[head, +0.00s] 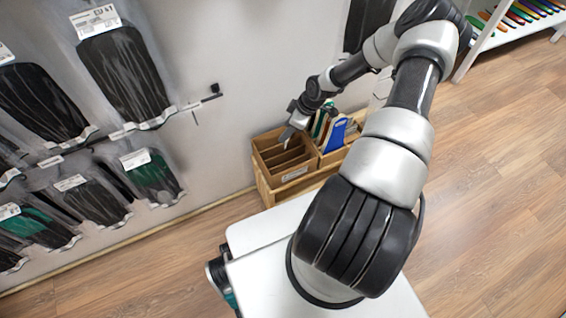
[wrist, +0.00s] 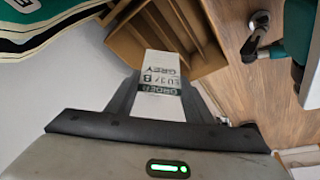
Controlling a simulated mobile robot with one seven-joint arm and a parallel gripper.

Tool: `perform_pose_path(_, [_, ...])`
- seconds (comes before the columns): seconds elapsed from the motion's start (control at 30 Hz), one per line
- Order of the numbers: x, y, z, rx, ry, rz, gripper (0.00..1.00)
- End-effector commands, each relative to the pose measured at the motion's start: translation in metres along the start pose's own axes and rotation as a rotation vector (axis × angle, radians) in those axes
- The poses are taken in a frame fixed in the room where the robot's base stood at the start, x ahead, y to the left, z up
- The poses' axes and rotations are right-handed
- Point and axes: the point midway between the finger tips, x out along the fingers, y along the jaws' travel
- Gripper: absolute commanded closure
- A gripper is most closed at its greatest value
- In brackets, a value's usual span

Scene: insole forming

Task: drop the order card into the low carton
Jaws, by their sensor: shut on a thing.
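My gripper (head: 286,137) is shut on the order card (wrist: 160,73), a white card with a green band and printed text. In the wrist view the card stands out between the two fingers. The low carton (head: 262,190) is brown, with dividers making narrow slots and a white label on its front. In the head view my gripper is above its back edge, and the card is too small to make out clearly. In the wrist view the carton (wrist: 123,43) lies beyond the card, which overlaps part of its slots. The card's height above the carton is hard to judge.
Coloured insoles (head: 336,135) stand in a box right beside the carton. Packaged dark insoles (head: 125,73) hang on the wall at left, and a hook (head: 214,90) sticks out near my gripper. A white shelf (head: 482,42) stands at the top right. The wood floor (head: 500,190) is clear.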

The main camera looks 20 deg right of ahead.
Motion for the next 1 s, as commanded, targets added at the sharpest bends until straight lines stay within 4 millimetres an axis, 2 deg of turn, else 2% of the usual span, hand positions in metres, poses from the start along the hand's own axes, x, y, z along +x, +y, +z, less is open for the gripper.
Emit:
perform_pose_path(0.23, [0.001,0.0,0.0,0.0,0.0,0.001,0.73])
perform_pose_path(0.27, [0.001,0.0,0.0,0.0,0.0,0.001,0.49])
perform_pose_path(0.37, [0.001,0.0,0.0,0.0,0.0,0.001,0.33])
perform_pose_path(0.4, [0.001,0.0,0.0,0.0,0.0,0.001,0.31])
perform_pose_path(0.67, [0.0,0.0,0.0,0.0,0.0,0.001,0.31])
perform_pose_path(0.77, [-0.006,0.001,0.0,0.001,-0.001,0.002,0.31])
perform_pose_path(0.87, [-0.02,0.002,0.001,0.002,-0.001,0.003,0.31])
perform_pose_path(1.0, [-0.052,0.002,0.0,0.002,0.0,0.004,0.31])
